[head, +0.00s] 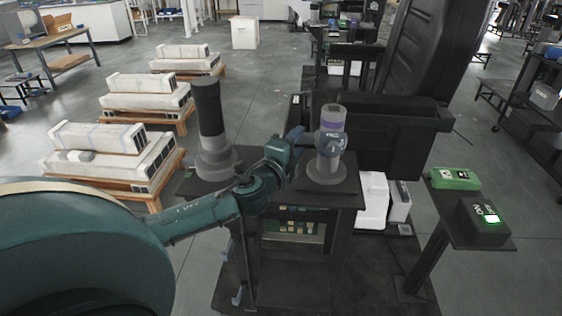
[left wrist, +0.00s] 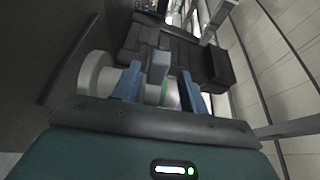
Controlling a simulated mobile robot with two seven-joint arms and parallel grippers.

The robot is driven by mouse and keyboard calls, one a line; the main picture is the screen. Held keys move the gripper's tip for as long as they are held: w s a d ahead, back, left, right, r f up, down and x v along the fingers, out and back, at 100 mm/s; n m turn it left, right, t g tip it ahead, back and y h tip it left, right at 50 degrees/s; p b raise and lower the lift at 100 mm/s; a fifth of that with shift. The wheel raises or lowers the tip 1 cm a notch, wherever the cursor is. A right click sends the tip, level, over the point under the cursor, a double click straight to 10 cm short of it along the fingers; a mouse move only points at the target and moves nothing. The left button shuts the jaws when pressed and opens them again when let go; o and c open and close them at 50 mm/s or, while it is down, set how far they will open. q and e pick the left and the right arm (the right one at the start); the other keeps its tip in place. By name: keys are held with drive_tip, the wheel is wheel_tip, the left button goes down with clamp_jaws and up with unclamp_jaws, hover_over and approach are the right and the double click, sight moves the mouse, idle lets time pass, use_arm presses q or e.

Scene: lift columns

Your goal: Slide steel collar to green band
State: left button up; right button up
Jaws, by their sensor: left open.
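Two columns stand on a dark stand. The left column (head: 209,108) is dark above a grey base. My left gripper (head: 313,140) reaches the right column at collar height. In the left wrist view my left gripper (left wrist: 161,90) is open, its blue fingers apart with part of the column between them. My right gripper is out of view.
The stand's top (head: 352,190) has little room around the bases. A large black machine (head: 385,130) is close behind the right column. Pale units on pallets (head: 145,98) stand left.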

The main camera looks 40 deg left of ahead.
use_arm(q)
drive_tip(key=s+d+b, duration=0.1)
drive_tip(key=s, duration=0.8)
drive_tip(key=shift+s+d, duration=0.2)
drive_tip(key=shift+d, duration=0.05)
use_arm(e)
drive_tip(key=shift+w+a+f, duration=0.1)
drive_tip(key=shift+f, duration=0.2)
use_arm(q)
drive_tip(key=s+d+f+n+g+h+p, duration=0.2)
drive_tip(key=s+d+f+n+g, duration=0.15)
drive_tip(key=f, duration=0.45)
drive_tip(key=s+d+f+n+g+h+p, duration=0.1)
drive_tip(key=s+d+f+n+g+p, duration=0.15)
drive_tip(key=d+f, duration=0.35)
drive_tip(key=s+d+f+n+g+h+p, duration=0.1)
drive_tip(key=s+d+f+n+h, duration=0.2)
drive_tip(key=s+d+f+n, duration=0.3)
drive_tip(key=s+d+n, duration=0.1)
drive_tip(key=s+d, duration=0.1)
drive_tip(key=d, duration=0.1)
drive_tip(key=shift+s+d+f, duration=0.35)
drive_tip(key=shift+f, duration=0.05)
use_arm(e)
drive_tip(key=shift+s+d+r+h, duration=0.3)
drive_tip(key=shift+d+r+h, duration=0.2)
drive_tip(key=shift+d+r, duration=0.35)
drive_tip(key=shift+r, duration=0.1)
